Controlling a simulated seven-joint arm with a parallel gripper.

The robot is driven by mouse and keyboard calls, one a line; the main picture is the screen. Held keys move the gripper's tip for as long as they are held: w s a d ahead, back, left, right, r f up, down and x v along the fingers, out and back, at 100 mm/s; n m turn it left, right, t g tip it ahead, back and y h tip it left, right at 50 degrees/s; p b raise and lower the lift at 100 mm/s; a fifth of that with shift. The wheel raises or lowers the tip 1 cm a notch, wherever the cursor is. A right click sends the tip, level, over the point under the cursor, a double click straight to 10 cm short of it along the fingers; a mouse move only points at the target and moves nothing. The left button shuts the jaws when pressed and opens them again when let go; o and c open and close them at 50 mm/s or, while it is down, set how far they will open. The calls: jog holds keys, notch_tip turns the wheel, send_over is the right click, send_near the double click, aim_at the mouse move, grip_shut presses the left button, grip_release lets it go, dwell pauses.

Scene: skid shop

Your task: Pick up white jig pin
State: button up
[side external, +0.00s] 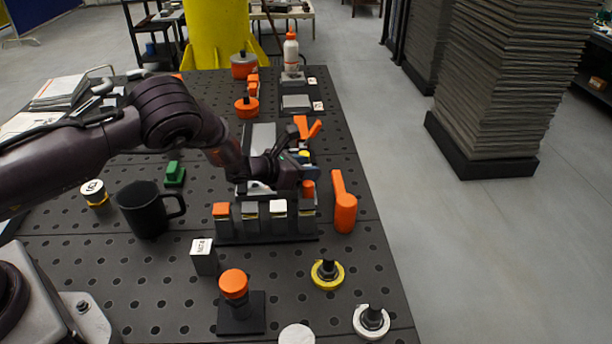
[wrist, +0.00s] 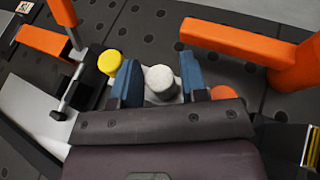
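The white jig pin (wrist: 160,80) is a short round-topped cylinder in the wrist view. It stands between the two blue fingers of my gripper (wrist: 159,68), with a small gap at each side. My gripper looks open around it. A yellow pin (wrist: 110,62) is just left of the left finger, and an orange pin (wrist: 223,92) is right of the right finger. In the side view my gripper (side external: 300,174) is low over the pin fixture, between the yellow pin (side external: 304,154) and the orange pin (side external: 308,188); the white pin is hidden there.
A rack of blocks (side external: 267,240) stands close in front of my gripper. An orange-handled tool (side external: 344,210) lies to the right. A black mug (side external: 146,210) is at left. A black clamp (wrist: 75,88) is beside the yellow pin.

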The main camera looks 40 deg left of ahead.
jog(key=shift+w, duration=0.2)
jog(key=c, duration=0.7)
